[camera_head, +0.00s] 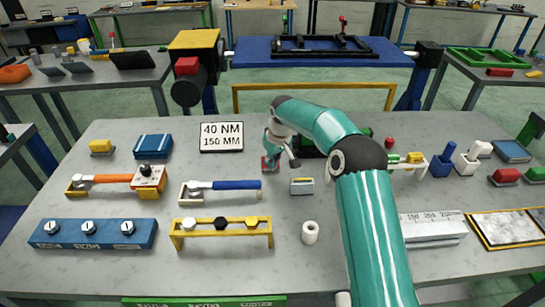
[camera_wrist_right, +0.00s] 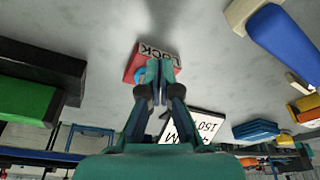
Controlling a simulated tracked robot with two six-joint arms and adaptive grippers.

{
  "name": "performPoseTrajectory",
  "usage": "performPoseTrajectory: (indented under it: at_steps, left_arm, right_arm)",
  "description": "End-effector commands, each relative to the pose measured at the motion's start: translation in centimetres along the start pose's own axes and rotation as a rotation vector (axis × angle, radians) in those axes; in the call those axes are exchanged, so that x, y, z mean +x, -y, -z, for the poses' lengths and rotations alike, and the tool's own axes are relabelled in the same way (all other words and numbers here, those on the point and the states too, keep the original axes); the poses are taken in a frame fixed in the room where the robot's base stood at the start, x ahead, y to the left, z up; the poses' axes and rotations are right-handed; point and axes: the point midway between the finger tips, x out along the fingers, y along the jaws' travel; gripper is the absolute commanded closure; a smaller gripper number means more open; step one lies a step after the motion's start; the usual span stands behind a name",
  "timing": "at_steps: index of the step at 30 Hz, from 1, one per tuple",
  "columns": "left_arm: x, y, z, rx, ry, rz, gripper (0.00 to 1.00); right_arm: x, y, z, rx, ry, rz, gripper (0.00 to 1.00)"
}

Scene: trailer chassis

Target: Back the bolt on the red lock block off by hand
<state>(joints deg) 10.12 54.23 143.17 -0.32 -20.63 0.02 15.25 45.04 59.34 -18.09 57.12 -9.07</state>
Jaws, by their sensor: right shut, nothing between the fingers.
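The red lock block (camera_wrist_right: 134,62) sits on the grey table, with a white label reading LOCK along one edge in the right wrist view. In the head view a small red part of the lock block (camera_head: 266,168) shows under my right gripper (camera_head: 270,159). In the right wrist view the right gripper (camera_wrist_right: 158,72) is shut and empty, its fingertips in front of the block. I cannot tell whether they touch it. A small blue round part shows beside the fingers; the bolt is not clearly seen. My left gripper is not in view.
A sign reading 40 NM, 150 MM (camera_head: 222,137) stands left of the block. A blue-handled wrench (camera_head: 236,184) lies in front on the left, and a small box (camera_head: 302,186) in front on the right. A green object (camera_wrist_right: 28,103) is near the gripper.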

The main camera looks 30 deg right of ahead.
Motion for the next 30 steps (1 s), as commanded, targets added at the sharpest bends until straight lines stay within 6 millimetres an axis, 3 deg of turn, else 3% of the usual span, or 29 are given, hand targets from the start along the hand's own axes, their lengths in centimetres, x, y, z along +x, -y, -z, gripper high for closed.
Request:
performPoseTrajectory:
  at_steps: [30]
  left_arm:
    - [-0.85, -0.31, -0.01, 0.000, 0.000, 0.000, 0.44]
  right_arm:
    - [-0.16, -1.02, 0.12, 0.004, -0.004, -0.003, 1.00]
